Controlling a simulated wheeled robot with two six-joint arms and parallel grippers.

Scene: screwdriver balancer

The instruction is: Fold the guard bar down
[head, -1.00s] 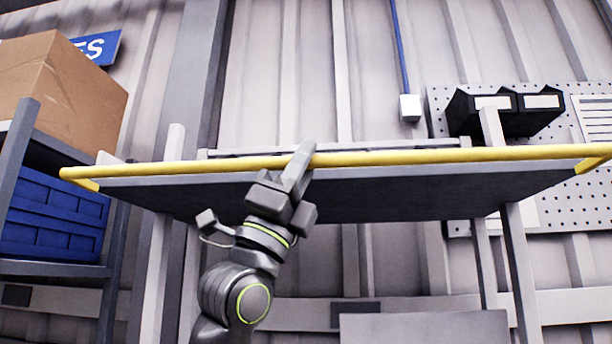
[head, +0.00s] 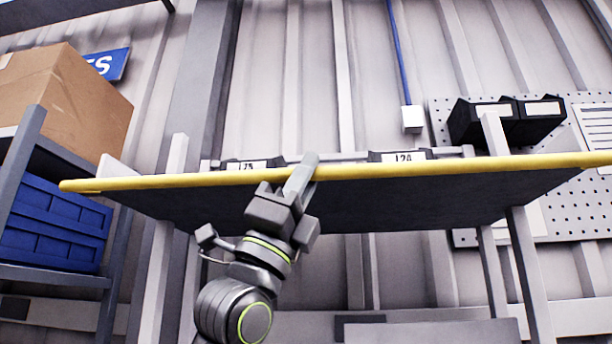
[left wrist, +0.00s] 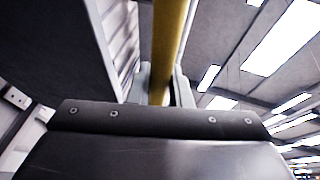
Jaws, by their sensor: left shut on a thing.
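The yellow guard bar (head: 440,167) runs across the front edge of a dark raised shelf (head: 400,203) in the head view. In the left wrist view the bar (left wrist: 167,45) passes between my finger tips. My left gripper (head: 303,172) is shut on the bar, left of its middle, reaching up from below; it also shows in the left wrist view (left wrist: 158,85). The bar lies level with the shelf's front edge and hides it. My right gripper is not in view.
Two labels, one at the left (head: 246,165) and one at the right (head: 398,156), show behind the bar. A cardboard box (head: 62,100) and a blue crate (head: 52,222) stand on a rack at the left. Black bins (head: 508,118) hang on a pegboard at the right.

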